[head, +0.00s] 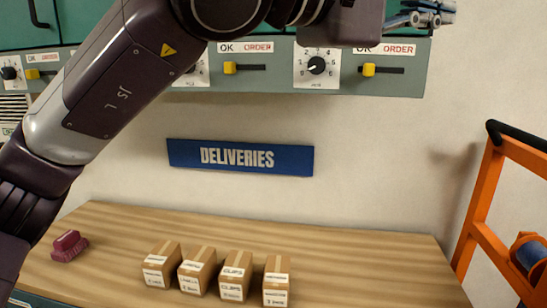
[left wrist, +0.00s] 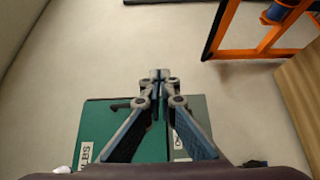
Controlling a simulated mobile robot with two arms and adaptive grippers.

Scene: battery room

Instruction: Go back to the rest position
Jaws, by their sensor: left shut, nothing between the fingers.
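My left arm crosses the upper left of the head view, in front of the wall panel. My left gripper (head: 447,13) is at the top right of the head view, beside the panel's upper right end. In the left wrist view its fingers (left wrist: 158,76) are together, with nothing between them. Behind them in that view is a green cabinet (left wrist: 105,110) with white labels. My right gripper is in neither view.
The grey-green panel (head: 275,82) has dials and yellow sliders. An orange frame (head: 490,190) with a blue spool (head: 531,254) stands right.

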